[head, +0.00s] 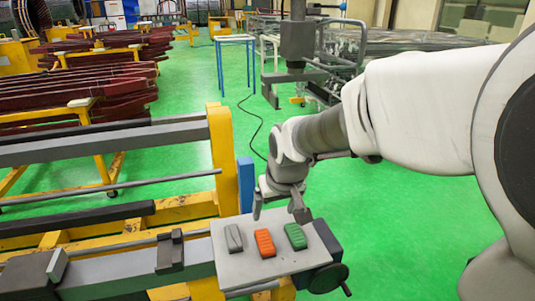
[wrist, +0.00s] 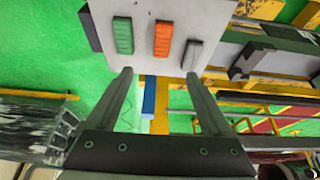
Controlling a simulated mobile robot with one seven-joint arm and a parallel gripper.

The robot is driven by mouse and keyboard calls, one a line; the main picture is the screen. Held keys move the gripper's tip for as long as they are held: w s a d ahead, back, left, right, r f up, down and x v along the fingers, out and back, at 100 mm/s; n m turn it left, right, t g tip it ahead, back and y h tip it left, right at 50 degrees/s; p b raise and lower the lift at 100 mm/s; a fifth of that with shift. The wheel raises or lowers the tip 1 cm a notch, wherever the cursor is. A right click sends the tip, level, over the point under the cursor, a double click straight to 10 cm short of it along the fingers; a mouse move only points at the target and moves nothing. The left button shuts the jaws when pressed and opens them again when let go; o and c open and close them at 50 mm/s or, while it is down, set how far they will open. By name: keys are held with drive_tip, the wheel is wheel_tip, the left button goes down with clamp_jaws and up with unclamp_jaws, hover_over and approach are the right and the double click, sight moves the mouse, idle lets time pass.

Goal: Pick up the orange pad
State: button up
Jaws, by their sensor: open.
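The orange pad (head: 265,243) lies flat on a light grey plate (head: 237,277), between a grey pad (head: 233,238) on its left and a green pad (head: 295,236) on its right. My gripper (head: 279,210) is open and empty, above the far edge of the plate. In the wrist view the orange pad (wrist: 162,39) lies beyond the fingertips, roughly midway between their lines. There the green pad (wrist: 123,35) is left of it and the dark grey pad (wrist: 192,55) right. My gripper (wrist: 158,73) is apart from all three pads.
A handwheel (head: 328,277) sits at the plate's right side. A blue post (head: 246,184) and a yellow upright (head: 223,160) stand behind the plate. Grey rails and a dark block (head: 170,252) lie to the left. Green floor is open to the right.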

drive_tip(key=b, duration=0.1)
hover_over(265, 240)
drive_tip(key=s+d, duration=0.1)
drive_tip(key=s, duration=0.1)
wheel_tip(265, 240, down, 10)
drive_tip(key=shift+w+f, duration=0.1)
drive_tip(key=shift+b+x, duration=0.35)
drive_tip(key=shift+x, duration=2.2)
drive_tip(key=shift+s+a, duration=0.2)
drive_tip(key=shift+f+b, duration=0.3)
clamp_jaws()
drive_tip(key=shift+r, duration=0.15)
